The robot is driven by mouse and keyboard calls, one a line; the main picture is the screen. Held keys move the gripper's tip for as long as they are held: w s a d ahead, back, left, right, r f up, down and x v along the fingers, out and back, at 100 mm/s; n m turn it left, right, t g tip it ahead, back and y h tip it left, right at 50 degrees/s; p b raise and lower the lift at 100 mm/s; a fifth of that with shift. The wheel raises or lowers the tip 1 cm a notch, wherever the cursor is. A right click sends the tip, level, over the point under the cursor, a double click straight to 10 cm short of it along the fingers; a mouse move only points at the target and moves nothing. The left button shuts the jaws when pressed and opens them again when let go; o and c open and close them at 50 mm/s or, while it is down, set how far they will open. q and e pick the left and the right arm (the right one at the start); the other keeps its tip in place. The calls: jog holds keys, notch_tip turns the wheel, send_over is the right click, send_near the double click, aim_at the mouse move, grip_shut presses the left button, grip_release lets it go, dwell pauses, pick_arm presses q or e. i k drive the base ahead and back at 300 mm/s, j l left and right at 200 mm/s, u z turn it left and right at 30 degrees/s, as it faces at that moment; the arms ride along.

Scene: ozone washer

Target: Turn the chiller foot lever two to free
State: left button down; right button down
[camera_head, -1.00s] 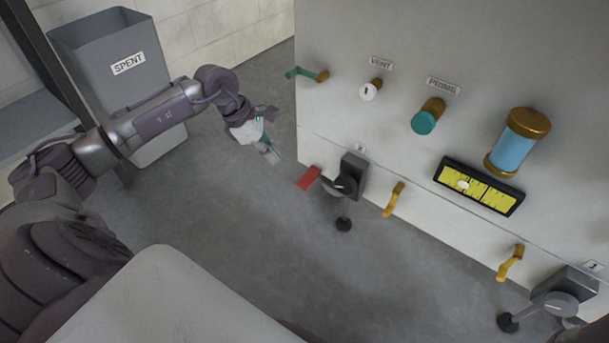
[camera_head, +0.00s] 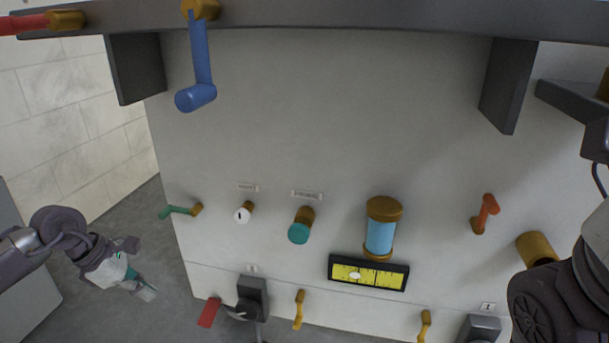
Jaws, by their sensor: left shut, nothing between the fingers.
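Two dark foot units sit low on the pale machine front. The left foot unit (camera_head: 252,290) has a grey round hub and a red lever tab (camera_head: 209,312) sticking out to its left; the small label above it is unreadable. The right foot unit (camera_head: 482,326) is cut by the bottom edge, under a small label (camera_head: 487,307) whose number I cannot read surely. I cannot tell which is number two. My left gripper (camera_head: 146,290) is shut and empty, in the air left of the red tab and apart from it. My right gripper is out of view.
Yellow handles (camera_head: 299,310) hang beside the feet. Above are a green lever (camera_head: 180,210), a teal knob (camera_head: 299,232), a blue cylinder (camera_head: 380,237), a yellow gauge (camera_head: 366,273) and an orange lever (camera_head: 485,212). A shelf with a blue handle (camera_head: 200,70) overhangs the top. Grey floor lies left.

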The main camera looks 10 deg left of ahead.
aim_at(298, 313)
jog(key=k, duration=1)
